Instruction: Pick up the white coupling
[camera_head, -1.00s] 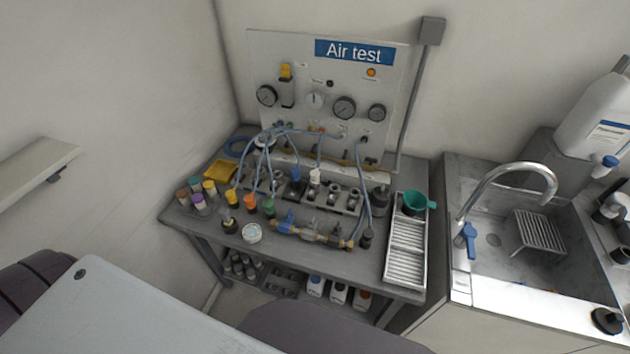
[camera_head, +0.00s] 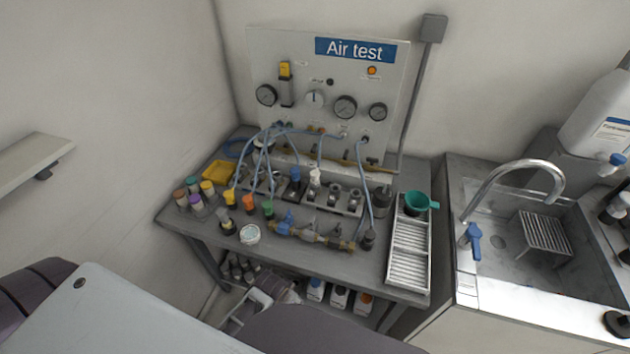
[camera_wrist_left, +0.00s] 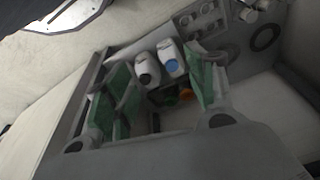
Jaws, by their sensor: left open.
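The white coupling (camera_head: 315,178) stands upright in a row of holders on the grey table, right of a blue-capped piece. My left gripper shows in the head view (camera_head: 258,300) low in front of the table, below the tabletop and well apart from the coupling. In the left wrist view the left gripper (camera_wrist_left: 165,95) is open, with green pads on its spread fingers and nothing held between them. The coupling is not seen in the left wrist view. My right gripper is not in view.
The table (camera_head: 300,262) has hoses, colour-capped pots, a brass-ended valve assembly (camera_head: 310,235) and a slatted tray (camera_head: 408,255). White bottles (camera_head: 316,289) stand on the lower shelf and show past my fingers in the wrist view. A sink (camera_head: 520,255) is at right.

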